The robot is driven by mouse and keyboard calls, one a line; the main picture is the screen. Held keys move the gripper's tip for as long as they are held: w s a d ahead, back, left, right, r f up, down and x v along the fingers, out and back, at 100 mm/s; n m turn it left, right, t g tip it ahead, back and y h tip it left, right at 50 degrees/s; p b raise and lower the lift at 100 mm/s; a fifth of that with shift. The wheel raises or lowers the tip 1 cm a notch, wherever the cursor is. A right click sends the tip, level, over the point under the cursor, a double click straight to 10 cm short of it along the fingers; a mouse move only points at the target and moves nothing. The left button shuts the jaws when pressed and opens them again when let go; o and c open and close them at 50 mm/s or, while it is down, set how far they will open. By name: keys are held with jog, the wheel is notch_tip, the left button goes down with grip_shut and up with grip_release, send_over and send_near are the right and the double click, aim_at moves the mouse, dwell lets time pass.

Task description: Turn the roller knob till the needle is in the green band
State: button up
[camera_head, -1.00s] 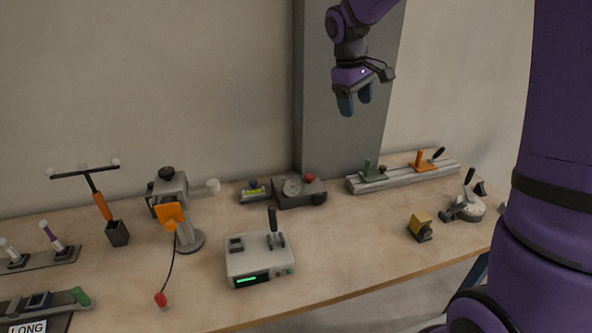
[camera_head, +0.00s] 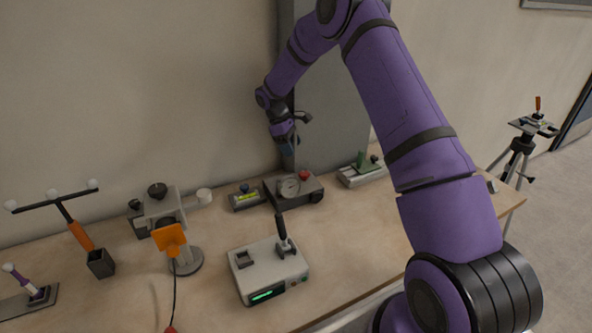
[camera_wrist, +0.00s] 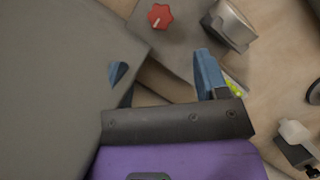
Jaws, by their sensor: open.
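A dark grey box (camera_head: 297,201) with a round dial gauge (camera_head: 289,187) stands at the back of the bench. The gauge's needle and bands are too small to read. A dark round knob (camera_head: 317,196) sits at the box's right end and looks like the roller knob. A red knob (camera_head: 304,175) is on top; in the wrist view it shows a white pointer mark (camera_wrist: 160,16). My gripper (camera_head: 287,147) points down above the back of the box, apart from it. In the wrist view its blue fingers (camera_wrist: 163,76) are spread and empty.
A grey pillar (camera_head: 335,120) rises close behind my gripper and fills the left of the wrist view (camera_wrist: 60,80). A small unit with a yellow-green strip (camera_head: 248,198) stands left of the box. A grey console with a lever (camera_head: 268,268) is in front. Bench right of it is clear.

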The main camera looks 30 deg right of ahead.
aim_at(304, 173)
jog(key=x, duration=1)
jog(key=shift+s+d+f, duration=0.1)
jog(key=shift+f, duration=0.25)
jog(key=shift+c, duration=0.4)
jog(key=c, duration=0.8)
jog(key=shift+c, duration=0.2)
